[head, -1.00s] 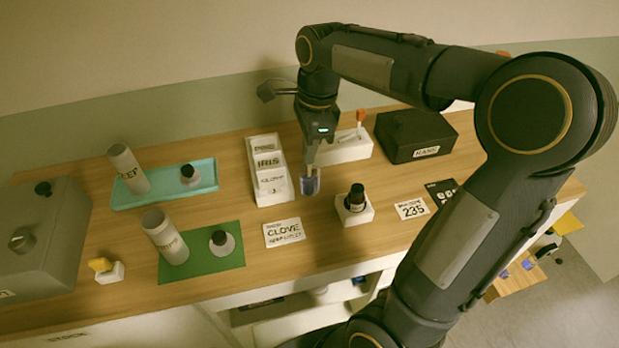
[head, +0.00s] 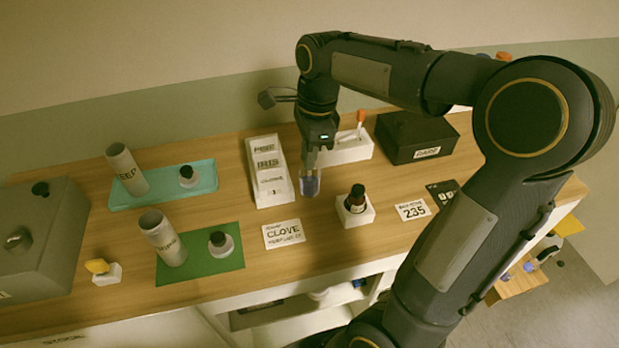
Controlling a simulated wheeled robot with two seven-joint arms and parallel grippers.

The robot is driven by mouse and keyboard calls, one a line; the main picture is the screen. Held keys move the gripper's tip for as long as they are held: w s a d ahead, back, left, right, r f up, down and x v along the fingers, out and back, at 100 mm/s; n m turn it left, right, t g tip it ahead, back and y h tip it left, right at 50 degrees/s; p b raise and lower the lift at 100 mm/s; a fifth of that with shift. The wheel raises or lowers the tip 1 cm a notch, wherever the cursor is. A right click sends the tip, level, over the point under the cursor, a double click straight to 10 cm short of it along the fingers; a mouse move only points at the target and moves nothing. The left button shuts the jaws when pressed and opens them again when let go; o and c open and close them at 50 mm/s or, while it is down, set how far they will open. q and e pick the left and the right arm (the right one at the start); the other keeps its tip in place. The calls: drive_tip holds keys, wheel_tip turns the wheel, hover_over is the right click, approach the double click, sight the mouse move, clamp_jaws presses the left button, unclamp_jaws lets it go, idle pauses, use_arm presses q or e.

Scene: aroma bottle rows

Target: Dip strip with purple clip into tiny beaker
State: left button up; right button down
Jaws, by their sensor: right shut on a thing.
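My right gripper (head: 311,168) points straight down over the middle of the table. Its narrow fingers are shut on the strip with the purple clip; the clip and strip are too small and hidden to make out. The tiny beaker (head: 310,187), small and bluish, stands directly below the fingertips, which overlap its rim in this view. I cannot tell how far the strip reaches into it. My left gripper is not in view.
A white rack (head: 345,150) with an orange-topped strip and a dark box (head: 415,137) stand behind. A white label holder (head: 268,172) is left of the beaker, a dark bottle (head: 356,197) on a white block right. A CLOVE card (head: 284,234) lies in front.

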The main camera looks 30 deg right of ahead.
drive_tip(key=shift+r+p, duration=3.25)
drive_tip(key=shift+r, duration=0.25)
